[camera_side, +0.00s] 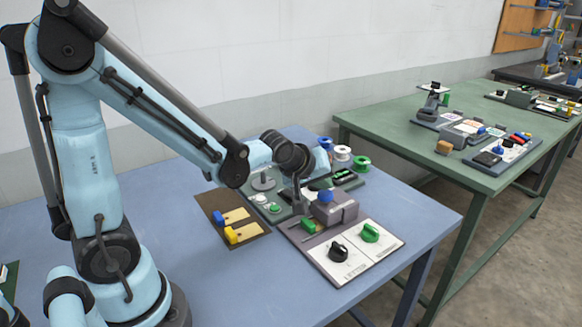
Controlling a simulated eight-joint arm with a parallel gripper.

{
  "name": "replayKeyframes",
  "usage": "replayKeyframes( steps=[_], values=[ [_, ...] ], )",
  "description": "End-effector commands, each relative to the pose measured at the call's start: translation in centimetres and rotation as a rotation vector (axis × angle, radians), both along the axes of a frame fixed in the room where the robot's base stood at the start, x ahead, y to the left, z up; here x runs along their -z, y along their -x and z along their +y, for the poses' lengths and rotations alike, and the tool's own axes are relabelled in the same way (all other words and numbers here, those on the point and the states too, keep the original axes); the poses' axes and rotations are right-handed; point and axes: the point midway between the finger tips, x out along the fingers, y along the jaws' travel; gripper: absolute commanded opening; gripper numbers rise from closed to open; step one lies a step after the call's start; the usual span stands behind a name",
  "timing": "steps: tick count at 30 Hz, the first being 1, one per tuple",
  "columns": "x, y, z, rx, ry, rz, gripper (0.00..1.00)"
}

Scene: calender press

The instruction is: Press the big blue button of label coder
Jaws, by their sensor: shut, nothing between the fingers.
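A big blue button (326,196) sits on top of a grey block-shaped unit (345,211), on a panel on the blue table. My gripper (304,205) points down just left of the blue button. Its fingers are shut and empty. They look small and dark here, and I cannot tell whether they touch the unit or are in front of it or behind it. No label coder name can be read.
The same panel holds a green switch (309,226), a black knob (338,251) and a green knob (370,232). A brown board (215,203) with blue and yellow handles lies to the left. Coloured spools (342,153) stand behind. The table's front is clear.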

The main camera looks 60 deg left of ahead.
Motion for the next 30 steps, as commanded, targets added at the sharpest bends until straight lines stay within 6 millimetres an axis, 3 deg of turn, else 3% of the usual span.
replayKeyframes(
  steps=[30],
  values=[
    [0.79, -0.02, 0.00, 0.000, 0.000, 0.000, 0.00]
  ],
)
